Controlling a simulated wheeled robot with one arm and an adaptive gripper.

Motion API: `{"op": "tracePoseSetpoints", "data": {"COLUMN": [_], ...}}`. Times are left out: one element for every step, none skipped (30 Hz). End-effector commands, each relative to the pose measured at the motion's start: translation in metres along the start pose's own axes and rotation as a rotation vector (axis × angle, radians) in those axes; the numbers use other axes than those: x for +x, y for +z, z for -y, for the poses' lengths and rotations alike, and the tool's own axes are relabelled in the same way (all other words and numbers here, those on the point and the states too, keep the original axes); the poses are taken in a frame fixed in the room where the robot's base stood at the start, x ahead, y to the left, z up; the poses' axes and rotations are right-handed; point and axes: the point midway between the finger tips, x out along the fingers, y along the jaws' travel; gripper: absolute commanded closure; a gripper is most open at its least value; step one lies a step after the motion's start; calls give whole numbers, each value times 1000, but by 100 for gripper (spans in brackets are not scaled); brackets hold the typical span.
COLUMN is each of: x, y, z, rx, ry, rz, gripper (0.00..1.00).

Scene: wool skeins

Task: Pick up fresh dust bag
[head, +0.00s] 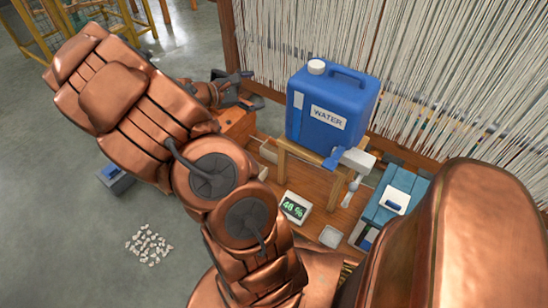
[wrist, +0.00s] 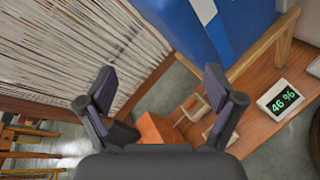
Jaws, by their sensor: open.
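A flat white piece with a dark blue patch (head: 395,200) lies on a light blue box at the right of the bench in the head view; it may be the fresh dust bag, but I cannot tell for sure. My gripper (head: 252,90) is open and empty at the far left end of the bench, left of the water can and well away from the white piece. In the wrist view my gripper (wrist: 160,82) has its two dark fingers spread wide with nothing between them. The white piece is not seen in the wrist view.
A blue water can (head: 330,105) stands on a wooden stand (head: 283,158). A display reading 46 % (head: 295,206) lies on the bench. Hanging white yarn (head: 440,70) lines the back. An orange block (wrist: 158,130) is near my gripper. White scraps (head: 149,244) lie on the floor.

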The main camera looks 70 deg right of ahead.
Motion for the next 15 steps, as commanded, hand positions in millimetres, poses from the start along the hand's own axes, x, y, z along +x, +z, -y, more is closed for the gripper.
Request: {"op": "tracePoseSetpoints", "data": {"x": [21,30,41,49,58,69,78,86,97,106,114,124,132,139,149], "y": [-26,-37,-52,-63,-75,-92,-104,-117,-135,-149,-162,-182,-196,-210,-228], "z": [8,9,10,10,12,16,18,21,27,32,37,45,51,57,66], "rx": [-49,-79,-117,-145,-175,-216,-245,-276,-319,-351,-381,-425,-456,-485,-523], "ry": [21,36,58,74,88,105,119,132,147,158,170,185,194,205,217], "rz": [12,16,19,21,20,19,17,13,6,0,-7,-18,-26,-36,-50], "gripper": [8,8,8,8,8,8,8,8,8,8,8,8,8,8,8]}}
